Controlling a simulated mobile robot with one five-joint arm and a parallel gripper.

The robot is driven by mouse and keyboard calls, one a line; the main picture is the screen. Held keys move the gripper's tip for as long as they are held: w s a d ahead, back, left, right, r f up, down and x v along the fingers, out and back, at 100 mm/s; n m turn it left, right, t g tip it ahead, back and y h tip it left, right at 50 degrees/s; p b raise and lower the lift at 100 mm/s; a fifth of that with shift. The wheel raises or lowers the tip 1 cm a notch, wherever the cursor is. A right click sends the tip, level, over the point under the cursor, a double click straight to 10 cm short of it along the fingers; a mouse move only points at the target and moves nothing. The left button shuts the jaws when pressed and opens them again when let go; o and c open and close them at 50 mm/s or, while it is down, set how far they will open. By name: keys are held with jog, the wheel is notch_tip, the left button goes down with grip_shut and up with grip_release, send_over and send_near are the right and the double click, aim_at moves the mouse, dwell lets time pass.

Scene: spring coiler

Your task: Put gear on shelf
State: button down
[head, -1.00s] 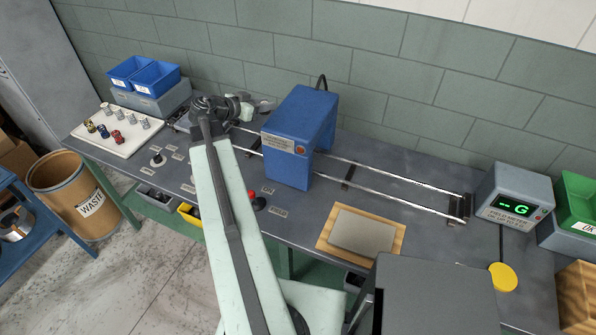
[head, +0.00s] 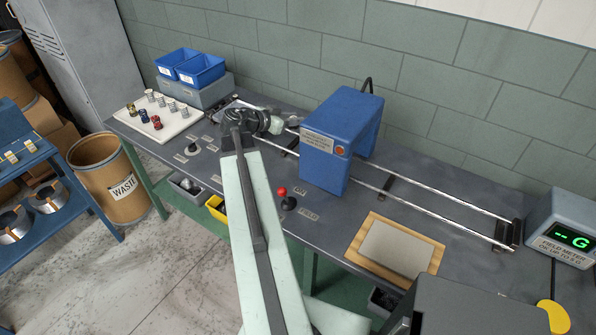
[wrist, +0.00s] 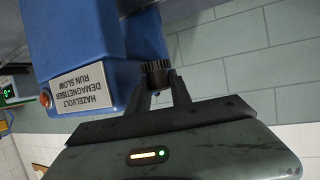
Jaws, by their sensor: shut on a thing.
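My gripper (wrist: 158,90) is shut on a dark toothed gear (wrist: 157,73) at its fingertips in the wrist view. The gear shows just beside the blue demagnetiser (wrist: 85,45); I cannot tell whether they touch. In the head view my gripper (head: 282,124) is over the bench, left of the demagnetiser (head: 340,125). The gear is too small or hidden to make out there. A blue shelf unit (head: 40,165) stands at the far left, partly out of frame, with wire spools and small tagged items on it.
Two rails (head: 440,214) run right from the demagnetiser. A white tray (head: 185,122) with small coils and blue bins (head: 200,70) stand at the bench's left end. A waste drum (head: 105,190) stands between bench and shelf unit. Bare floor (head: 180,270) lies in front.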

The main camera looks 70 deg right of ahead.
aim_at(294, 168)
notch_tip(294, 168, down, 20)
jog(key=b, duration=1.8)
jog(key=shift+f+b, duration=0.15)
jog(key=shift+b, duration=0.25)
jog(key=shift+r, duration=0.25)
jog(key=shift+f, duration=0.2)
jog(key=c, duration=1.5)
grip_release()
jog(key=shift+o, duration=0.2)
